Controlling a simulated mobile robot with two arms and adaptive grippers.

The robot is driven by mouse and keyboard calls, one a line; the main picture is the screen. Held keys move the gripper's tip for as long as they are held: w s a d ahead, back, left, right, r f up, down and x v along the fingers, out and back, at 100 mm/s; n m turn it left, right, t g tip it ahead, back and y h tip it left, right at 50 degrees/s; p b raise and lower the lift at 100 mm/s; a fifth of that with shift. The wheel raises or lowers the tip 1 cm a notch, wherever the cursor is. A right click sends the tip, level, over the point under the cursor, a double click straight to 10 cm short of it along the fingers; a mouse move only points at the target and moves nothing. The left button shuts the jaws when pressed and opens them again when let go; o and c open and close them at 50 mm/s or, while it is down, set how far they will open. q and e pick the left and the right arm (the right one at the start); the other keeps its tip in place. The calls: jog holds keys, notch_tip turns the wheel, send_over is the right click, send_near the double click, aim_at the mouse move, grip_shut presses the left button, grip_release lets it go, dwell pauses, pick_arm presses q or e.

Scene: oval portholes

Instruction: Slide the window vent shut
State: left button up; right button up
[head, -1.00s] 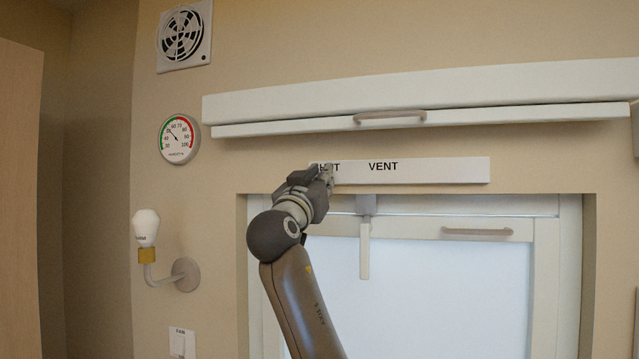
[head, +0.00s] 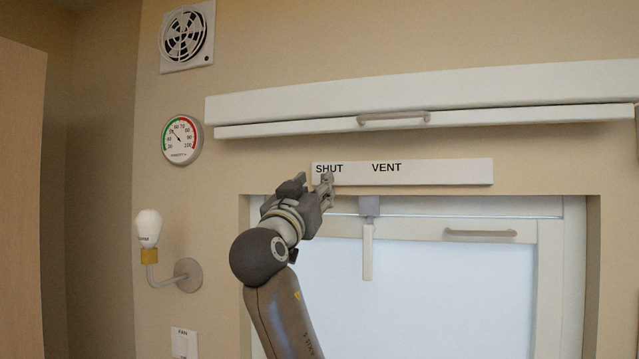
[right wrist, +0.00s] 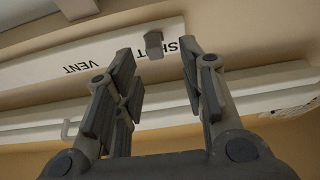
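The window vent is a long white strip (head: 440,173) on the wall above the window, marked SHUT at its left and VENT further right. My right gripper (head: 318,188) is at the strip's left end, just below the SHUT lettering. In the right wrist view, the right gripper (right wrist: 158,75) is open with its fingers apart. A small grey slider knob (right wrist: 154,45) on the strip shows in the gap between the fingertips, close to the SHUT lettering. I cannot tell whether a finger touches it. My left gripper is out of view.
A white cover with a handle (head: 394,117) juts out above the strip. The recessed window (head: 450,290) below has a hanging white latch (head: 368,240) and a handle (head: 480,233). A wall lamp (head: 148,230), a gauge (head: 182,140) and a fan (head: 187,36) are at left.

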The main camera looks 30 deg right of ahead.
jog(key=v, duration=0.7)
jog(key=shift+a, duration=0.2)
jog(key=shift+s+f, duration=0.1)
